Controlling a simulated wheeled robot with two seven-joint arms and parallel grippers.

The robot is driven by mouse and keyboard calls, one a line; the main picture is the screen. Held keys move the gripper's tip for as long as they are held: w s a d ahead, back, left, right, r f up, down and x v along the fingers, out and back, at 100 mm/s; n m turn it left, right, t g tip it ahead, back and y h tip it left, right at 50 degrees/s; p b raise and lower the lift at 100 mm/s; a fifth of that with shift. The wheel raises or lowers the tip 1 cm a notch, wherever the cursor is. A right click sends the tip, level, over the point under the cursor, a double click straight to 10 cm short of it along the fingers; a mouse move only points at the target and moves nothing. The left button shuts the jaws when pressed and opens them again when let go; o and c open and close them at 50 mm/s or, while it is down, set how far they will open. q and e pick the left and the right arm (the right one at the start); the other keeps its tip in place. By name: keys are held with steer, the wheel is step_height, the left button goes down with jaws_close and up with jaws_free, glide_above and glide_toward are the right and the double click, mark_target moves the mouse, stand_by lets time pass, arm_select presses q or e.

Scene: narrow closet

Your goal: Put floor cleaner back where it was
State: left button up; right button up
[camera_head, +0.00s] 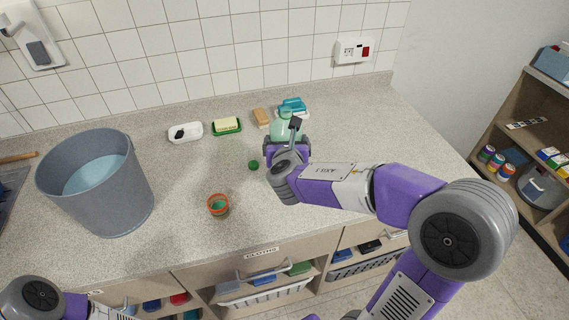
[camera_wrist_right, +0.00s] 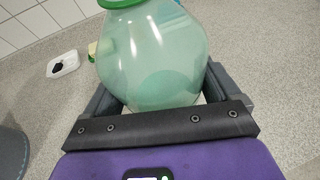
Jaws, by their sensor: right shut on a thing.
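The floor cleaner is a translucent green bottle (camera_head: 284,130) at the back of the counter, partly hidden behind my right gripper (camera_head: 287,148). In the right wrist view the bottle (camera_wrist_right: 153,58) stands between the two dark fingers of my right gripper (camera_wrist_right: 158,95), which is shut on it. Its mouth shows a green ring at the top edge of that view. I cannot tell whether its base touches the counter. A small green cap (camera_head: 253,165) lies on the counter. My left arm enters at the bottom left, with its gripper outside the view.
A grey bucket of bluish water (camera_head: 122,205) stands at left. A red-rimmed cup (camera_head: 218,206) sits mid-counter. The right counter is clear.

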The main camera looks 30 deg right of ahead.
steer(key=shift+w+f+b, duration=0.1)
steer(key=shift+f+b, duration=1)
steer(key=shift+f, duration=1.55)
steer(key=shift+f, duration=0.15)
steer(key=o, duration=1.3)
